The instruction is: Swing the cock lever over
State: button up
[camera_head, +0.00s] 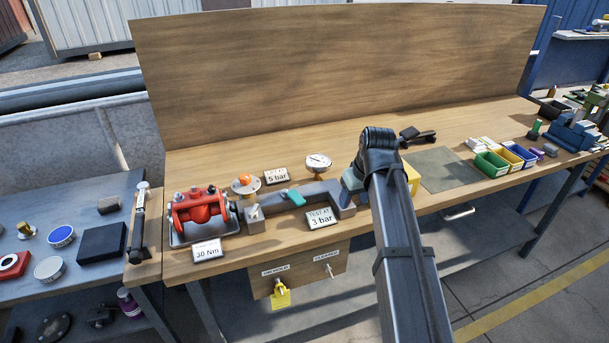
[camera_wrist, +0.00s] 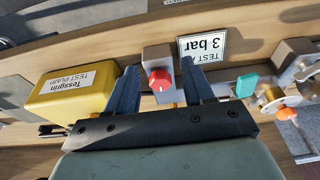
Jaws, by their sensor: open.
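A teal lever (camera_head: 293,197) sits on the grey test fitting (camera_head: 318,191) on the bench, left of my arm in the head view. In the wrist view the teal lever (camera_wrist: 246,85) is right of my gripper (camera_wrist: 160,68), apart from it. My gripper is open, its two fingers either side of a grey block with a red knob (camera_wrist: 160,80). The picture does not show clearly whether the fingers touch the block. In the head view my arm hides the red knob and most of the gripper.
A yellow test pump (camera_wrist: 75,90) stands beside my left finger in the wrist view. A "3 bar" sign (camera_head: 321,218) stands in front of the fitting. Coloured bins (camera_head: 491,164) stand right.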

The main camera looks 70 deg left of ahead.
aim_at(297, 197)
jog(key=s+a+r+n, duration=0.1)
jog(key=s+a+r, duration=0.2)
jog(key=s, duration=0.3)
jog(key=s+a+r+n, duration=0.1)
jog(key=s+a+r, duration=0.2)
jog(key=s, duration=0.4)
jog(key=shift+g, duration=0.3)
jog(key=shift+w+x, duration=0.15)
jog(key=shift+x, duration=1.9)
jog(key=shift+w+x, duration=0.15)
jog(key=shift+x, duration=1.85)
jog(key=shift+f, duration=0.15)
jog(key=c, duration=0.8)
